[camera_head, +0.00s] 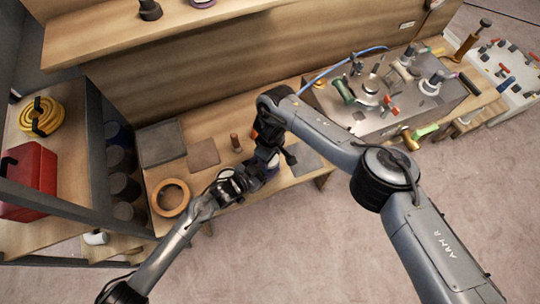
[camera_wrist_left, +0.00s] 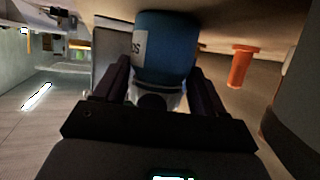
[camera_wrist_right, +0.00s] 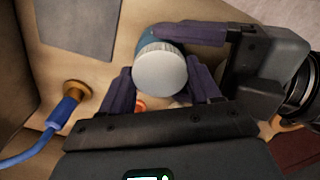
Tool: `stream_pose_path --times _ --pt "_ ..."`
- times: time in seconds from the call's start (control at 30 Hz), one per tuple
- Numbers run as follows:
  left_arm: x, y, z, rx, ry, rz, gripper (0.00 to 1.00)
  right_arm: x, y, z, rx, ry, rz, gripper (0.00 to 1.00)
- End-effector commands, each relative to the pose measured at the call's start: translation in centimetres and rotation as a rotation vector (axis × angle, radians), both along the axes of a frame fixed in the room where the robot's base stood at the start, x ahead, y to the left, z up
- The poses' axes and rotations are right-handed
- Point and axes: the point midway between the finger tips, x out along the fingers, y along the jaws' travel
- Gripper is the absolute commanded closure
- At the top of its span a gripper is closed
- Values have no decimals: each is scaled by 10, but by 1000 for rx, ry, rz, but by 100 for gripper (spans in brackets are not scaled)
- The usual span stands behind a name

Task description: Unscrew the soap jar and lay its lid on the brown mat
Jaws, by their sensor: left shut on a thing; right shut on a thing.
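The soap jar is a blue jar (camera_wrist_left: 165,45) with a pale label and a round whitish lid (camera_wrist_right: 160,68). My left gripper (camera_head: 258,178) comes in from the side and is shut on the jar's blue body. My right gripper (camera_head: 266,158) comes from above with its fingers on both sides of the lid, shut on it. The lid sits on the jar; I cannot tell if it is loosened. Whether the jar touches the bench is hidden. The brown mat (camera_head: 203,153) lies flat and bare on the bench, left of the grippers.
A grey mat (camera_head: 308,158) lies to the right, a larger grey tray (camera_head: 160,143) and a wooden ring (camera_head: 171,197) to the left. A blue hose (camera_wrist_right: 40,140) runs nearby. A metal fixture board (camera_head: 405,95) stands at right.

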Motion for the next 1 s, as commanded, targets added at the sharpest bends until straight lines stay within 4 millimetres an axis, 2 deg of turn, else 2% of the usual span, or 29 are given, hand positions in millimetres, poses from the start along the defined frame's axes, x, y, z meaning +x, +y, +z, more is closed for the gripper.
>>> stream_pose_path --times 0.1,0.33,0.37,0.5,0.53,0.83,1.0 --pt "-1 0 -1 1 3 0 100 0 0 0 -1 -1 53 74" --pt "-1 0 -1 1 3 0 100 0 0 0 -1 -1 53 74" --pt "-1 0 -1 1 3 0 100 0 0 0 -1 -1 53 36" --pt "-1 0 -1 1 3 0 100 0 0 0 -1 -1 52 15" --pt "-1 0 -1 1 3 0 100 0 0 0 -1 -1 52 12" --pt "-1 0 -1 1 3 0 100 0 0 2 1 -1 51 12" --pt "-1 0 -1 1 3 0 100 1 0 18 2 -1 52 12"
